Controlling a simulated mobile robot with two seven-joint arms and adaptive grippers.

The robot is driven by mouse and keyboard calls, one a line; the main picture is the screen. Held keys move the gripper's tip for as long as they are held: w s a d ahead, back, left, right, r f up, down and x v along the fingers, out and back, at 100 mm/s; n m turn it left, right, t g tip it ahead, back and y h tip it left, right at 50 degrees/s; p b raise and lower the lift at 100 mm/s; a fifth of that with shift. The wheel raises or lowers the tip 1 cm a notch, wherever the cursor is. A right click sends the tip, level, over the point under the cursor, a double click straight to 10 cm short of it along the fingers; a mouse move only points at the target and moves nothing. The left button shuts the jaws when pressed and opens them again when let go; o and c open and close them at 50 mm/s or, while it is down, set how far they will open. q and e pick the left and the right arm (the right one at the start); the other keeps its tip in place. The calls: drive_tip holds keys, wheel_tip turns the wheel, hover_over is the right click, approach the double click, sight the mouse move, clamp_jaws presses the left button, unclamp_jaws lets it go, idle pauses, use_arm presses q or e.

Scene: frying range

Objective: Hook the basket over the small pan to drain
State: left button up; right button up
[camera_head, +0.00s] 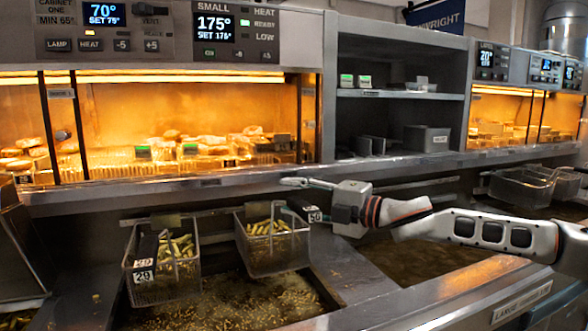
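A wire basket (278,254) holding golden fries is at the right end of the small pan (250,316). Its dark handle, labelled 50 (314,215), points up toward my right gripper (296,192). One finger of that gripper reaches left above the handle. The other finger is not clearly visible, so I cannot tell whether it grips the handle. A second basket (140,284) with fries, its handle labelled 29, is at the left of the pan. Bubbling oil shows below both baskets. I cannot tell whether the baskets touch the rail (205,212) behind. My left gripper is not in view.
A metal ledge (230,187) runs under the heated cabinets behind the pan. A larger pan of oil (425,262) lies to the right, partly behind my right arm. More empty-looking baskets (520,190) are at the far right. A sloping metal strip (350,270) separates the pans.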

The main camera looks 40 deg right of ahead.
drive_tip(key=shift+r, duration=3.55)
